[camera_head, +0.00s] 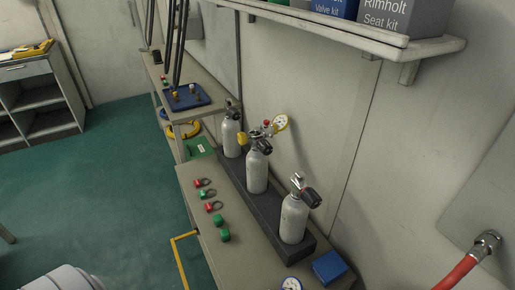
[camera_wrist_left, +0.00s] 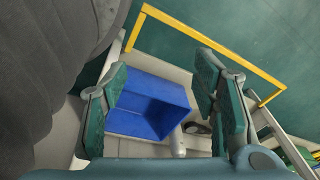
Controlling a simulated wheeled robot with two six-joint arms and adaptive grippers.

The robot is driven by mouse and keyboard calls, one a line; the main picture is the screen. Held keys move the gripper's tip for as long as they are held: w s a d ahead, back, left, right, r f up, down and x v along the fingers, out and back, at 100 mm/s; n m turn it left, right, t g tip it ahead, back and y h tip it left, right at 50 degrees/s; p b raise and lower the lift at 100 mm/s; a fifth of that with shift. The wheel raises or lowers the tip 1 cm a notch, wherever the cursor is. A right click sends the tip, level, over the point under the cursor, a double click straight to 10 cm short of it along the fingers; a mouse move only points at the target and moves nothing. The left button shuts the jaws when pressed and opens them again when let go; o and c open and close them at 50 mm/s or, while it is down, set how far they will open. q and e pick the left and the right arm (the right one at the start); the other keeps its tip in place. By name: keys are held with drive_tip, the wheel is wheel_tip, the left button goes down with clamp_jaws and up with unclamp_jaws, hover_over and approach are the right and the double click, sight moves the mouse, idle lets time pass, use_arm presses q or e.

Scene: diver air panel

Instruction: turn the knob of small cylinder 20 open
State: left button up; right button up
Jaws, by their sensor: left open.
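Three small white cylinders stand upright in a dark rack (camera_head: 228,178) on the bench: a far one (camera_head: 230,138), a middle one (camera_head: 257,172) and a near one (camera_head: 293,219). Each has a dark valve and knob on top. I cannot read any number, so I cannot tell which is cylinder 20. My left gripper (camera_wrist_left: 160,85) is open and empty in the left wrist view, with green pads apart above a blue bin. Neither gripper shows in the head view.
A shelf (camera_head: 350,38) overhangs the wall side.

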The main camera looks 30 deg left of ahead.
use_arm(q)
drive_tip(key=w+d+r+m+t+b, duration=0.1)
drive_tip(key=w+d+r+t, duration=0.1)
drive_tip(key=w+r, duration=0.75)
drive_tip(key=w+d+r+m+t+b, duration=0.15)
drive_tip(key=w+r, duration=0.25)
drive_tip(key=r, duration=1)
drive_tip(key=w+d+r+m+t+h, duration=0.2)
drive_tip(key=w+m+t, duration=0.25)
drive_tip(key=w, duration=0.75)
drive_tip(key=m+t+y, duration=0.4)
drive_tip(key=t+y, duration=0.2)
drive_tip(key=t, duration=0.5)
approach(266, 152)
drive_tip(key=b+x, duration=0.4)
drive_tip(key=x, duration=0.6)
drive_tip(key=shift+w+f, duration=0.15)
drive_tip(key=shift+w+a+r+b, duration=0.1)
drive_tip(key=shift+w+r+b, duration=0.15)
drive_tip(key=shift+w+b, duration=0.1)
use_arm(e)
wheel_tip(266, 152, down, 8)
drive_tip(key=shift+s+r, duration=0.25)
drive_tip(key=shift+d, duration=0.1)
